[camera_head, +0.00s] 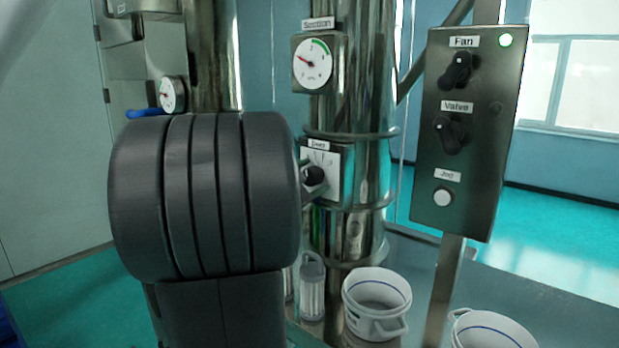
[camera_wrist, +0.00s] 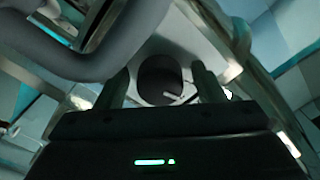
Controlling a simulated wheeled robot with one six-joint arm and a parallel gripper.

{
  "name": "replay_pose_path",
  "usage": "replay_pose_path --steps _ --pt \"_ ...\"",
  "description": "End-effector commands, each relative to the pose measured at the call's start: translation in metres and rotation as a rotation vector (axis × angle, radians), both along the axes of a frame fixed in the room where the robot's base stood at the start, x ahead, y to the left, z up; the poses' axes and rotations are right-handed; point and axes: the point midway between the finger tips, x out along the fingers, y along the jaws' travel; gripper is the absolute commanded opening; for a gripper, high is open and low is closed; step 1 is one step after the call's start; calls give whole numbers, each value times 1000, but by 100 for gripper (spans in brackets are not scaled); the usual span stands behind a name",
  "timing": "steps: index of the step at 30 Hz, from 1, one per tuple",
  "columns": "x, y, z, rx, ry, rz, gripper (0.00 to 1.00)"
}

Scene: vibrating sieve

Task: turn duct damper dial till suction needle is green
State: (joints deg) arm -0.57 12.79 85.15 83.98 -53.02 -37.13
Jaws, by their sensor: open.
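The suction gauge (camera_head: 313,63) is a round white dial on the steel duct in the head view. Its red needle points to the upper left, outside the green arc at the upper right. Below it is the white duct damper plate (camera_head: 325,160) with a black dial knob (camera_head: 313,175), partly hidden by my arm. In the wrist view, the dark round knob (camera_wrist: 158,84) lies between the two fingers of my gripper (camera_wrist: 161,72). The gripper is open, one finger on each side of the knob. I cannot tell whether either finger touches it.
A control panel (camera_head: 461,190) with fan and valve knobs and a white button stands at the right. Another gauge (camera_head: 172,95) is at the left. White buckets (camera_head: 376,303) stand below the duct. A curved grey pipe (camera_wrist: 95,60) passes close to the gripper.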

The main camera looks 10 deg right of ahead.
Motion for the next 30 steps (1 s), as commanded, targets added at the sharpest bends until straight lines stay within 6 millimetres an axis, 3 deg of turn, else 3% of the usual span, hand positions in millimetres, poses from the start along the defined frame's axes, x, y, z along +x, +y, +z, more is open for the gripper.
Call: replay_pose_path --steps 5,12,20,30 --pt "0 0 0 0 0 0 63" --pt "0 0 0 0 0 0 18" --pt "0 0 0 17 -21 0 18" --pt "0 0 -1 136 -175 -1 18"
